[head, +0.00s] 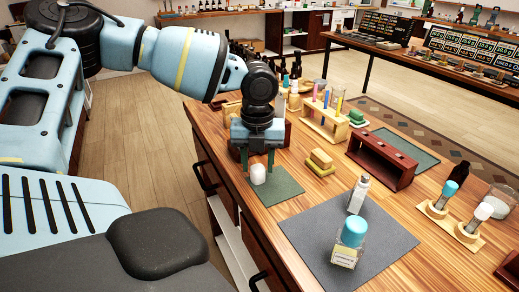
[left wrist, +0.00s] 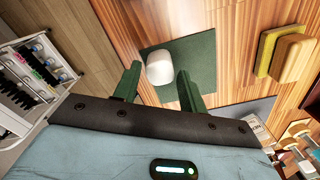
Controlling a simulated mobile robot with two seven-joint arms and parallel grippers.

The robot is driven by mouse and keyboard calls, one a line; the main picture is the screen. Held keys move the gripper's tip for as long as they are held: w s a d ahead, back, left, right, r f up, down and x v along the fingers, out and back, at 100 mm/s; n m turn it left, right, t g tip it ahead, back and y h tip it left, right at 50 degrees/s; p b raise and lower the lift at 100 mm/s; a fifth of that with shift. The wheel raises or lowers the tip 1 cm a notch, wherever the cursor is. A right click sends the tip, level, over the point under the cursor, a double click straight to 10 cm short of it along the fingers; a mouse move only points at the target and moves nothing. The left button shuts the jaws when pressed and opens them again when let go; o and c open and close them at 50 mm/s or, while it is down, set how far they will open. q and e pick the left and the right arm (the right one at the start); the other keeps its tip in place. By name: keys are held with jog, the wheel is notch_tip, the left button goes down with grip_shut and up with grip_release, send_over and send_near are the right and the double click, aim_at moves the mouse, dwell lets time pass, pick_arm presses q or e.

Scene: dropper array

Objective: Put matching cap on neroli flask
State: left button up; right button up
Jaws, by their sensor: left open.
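A white cap (head: 258,175) stands on a small green mat (head: 283,188) near the table's left edge. My left gripper (head: 258,160) is open, pointing down over this cap. In the left wrist view the white cap (left wrist: 160,68) shows between the two green fingertips (left wrist: 158,74), not clasped. A small flask with a pale label and light top (head: 358,196) stands upright on the grey mat (head: 318,225). A squat clear flask with a blue cap and yellowish label (head: 346,246) stands in front of it. I cannot read which label says neroli. My right gripper is not in view.
A yellow-and-tan block stack (head: 320,162) lies right of the green mat. Behind are a test-tube rack (head: 325,125) and dark red rack (head: 380,160). Capped tubes in wooden holders (head: 438,207) stand at right. Grey mat's left part is clear.

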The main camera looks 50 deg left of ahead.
aim_at(258, 167)
pick_arm(q)
jog(key=c, duration=0.7)
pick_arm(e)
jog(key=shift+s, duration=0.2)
pick_arm(q)
jog(key=shift+r, duration=0.15)
